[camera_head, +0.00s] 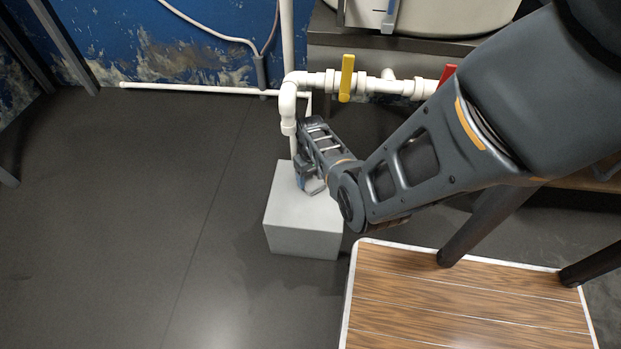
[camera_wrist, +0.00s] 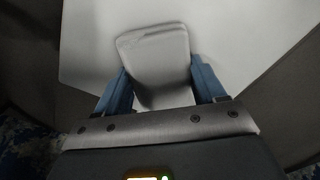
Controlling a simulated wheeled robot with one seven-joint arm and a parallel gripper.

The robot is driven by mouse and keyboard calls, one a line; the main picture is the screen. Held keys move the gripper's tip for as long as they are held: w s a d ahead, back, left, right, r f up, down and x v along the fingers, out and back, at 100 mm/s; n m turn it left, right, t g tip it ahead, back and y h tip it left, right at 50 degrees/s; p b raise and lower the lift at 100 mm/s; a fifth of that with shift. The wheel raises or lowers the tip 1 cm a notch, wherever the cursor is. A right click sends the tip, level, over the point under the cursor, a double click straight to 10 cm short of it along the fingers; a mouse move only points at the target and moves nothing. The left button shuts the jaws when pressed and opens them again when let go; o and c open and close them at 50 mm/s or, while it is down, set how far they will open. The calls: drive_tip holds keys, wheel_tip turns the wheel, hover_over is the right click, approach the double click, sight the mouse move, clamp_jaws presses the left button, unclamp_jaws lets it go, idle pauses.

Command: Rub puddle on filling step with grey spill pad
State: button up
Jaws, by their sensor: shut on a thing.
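A pale grey block-shaped step (camera_head: 303,239) stands on the dark floor below the white pipe. My gripper (camera_head: 312,188) is over its top face, pointing down. In the wrist view the grey pad (camera_wrist: 155,55) sits between the two blue fingers of my gripper (camera_wrist: 160,88), which are shut on it. The pad is close above or on the pale top of the step (camera_wrist: 240,30); I cannot tell whether they touch. No puddle can be made out on the step; the pad and gripper cover part of its top.
A white pipe (camera_head: 289,105) comes down just behind the step, with a yellow valve handle (camera_head: 347,78) and a red one (camera_head: 447,74) above right. A wooden slatted platform (camera_head: 460,300) lies at the lower right. The floor (camera_head: 110,220) to the left is clear.

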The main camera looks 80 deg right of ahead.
drive_tip(key=shift+w+a+r+p, duration=0.15)
drive_tip(key=shift+w+r+p, duration=0.35)
drive_tip(key=shift+r, duration=0.1)
drive_tip(key=shift+s+a+r+p, duration=0.1)
drive_tip(key=shift+a+p, duration=0.6)
drive_tip(key=shift+a, duration=0.35)
drive_tip(key=shift+s+a+f+p, duration=0.15)
drive_tip(key=shift+a+p, duration=0.5)
drive_tip(key=shift+a, duration=0.6)
drive_tip(key=shift+s+a+f+p, duration=0.1)
drive_tip(key=shift+a+p, duration=0.5)
drive_tip(key=shift+a, duration=0.65)
drive_tip(key=shift+s+a+f, duration=0.1)
drive_tip(key=shift+a+f, duration=0.1)
drive_tip(key=shift+s, duration=0.1)
wheel_tip(320, 180, up, 6)
drive_tip(key=p, duration=0.5)
drive_tip(key=shift+p, duration=0.35)
